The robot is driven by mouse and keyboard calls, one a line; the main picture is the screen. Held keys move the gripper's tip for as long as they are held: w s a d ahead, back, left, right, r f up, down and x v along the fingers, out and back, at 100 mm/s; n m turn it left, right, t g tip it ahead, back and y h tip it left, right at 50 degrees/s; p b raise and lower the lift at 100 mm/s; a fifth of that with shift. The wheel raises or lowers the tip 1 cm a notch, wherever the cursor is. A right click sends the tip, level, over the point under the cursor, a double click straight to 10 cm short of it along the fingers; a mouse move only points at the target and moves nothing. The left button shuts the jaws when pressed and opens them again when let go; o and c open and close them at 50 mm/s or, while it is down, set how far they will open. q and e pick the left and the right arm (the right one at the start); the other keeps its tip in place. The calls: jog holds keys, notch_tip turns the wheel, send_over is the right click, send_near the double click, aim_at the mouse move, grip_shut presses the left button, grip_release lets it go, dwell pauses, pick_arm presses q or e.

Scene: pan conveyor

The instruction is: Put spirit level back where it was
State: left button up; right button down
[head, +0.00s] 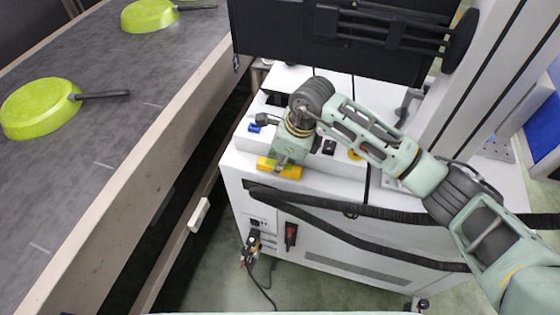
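The spirit level (291,172) is a short yellow bar at the front left edge of the white cabinet's top (237,160). My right gripper (279,168) points down over the middle of it, with a grey finger in front of the yellow bar. The gripper hides part of the level, and I cannot tell whether the fingers are closed on it. I also cannot tell whether the level rests on the surface or is slightly above it. My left gripper is not in view.
A grey conveyor (150,104) with green pans (38,108) runs along the left. A dark gap separates it from the cabinet. A black monitor back (270,35) and a pale column (470,75) stand behind. Black hoses cross the cabinet front.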

jog(key=shift+f, duration=0.2)
jog(key=c, duration=1.5)
grip_release()
jog(key=shift+o, duration=0.2)
jog(key=shift+r, duration=0.1)
jog(key=shift+w, duration=0.1)
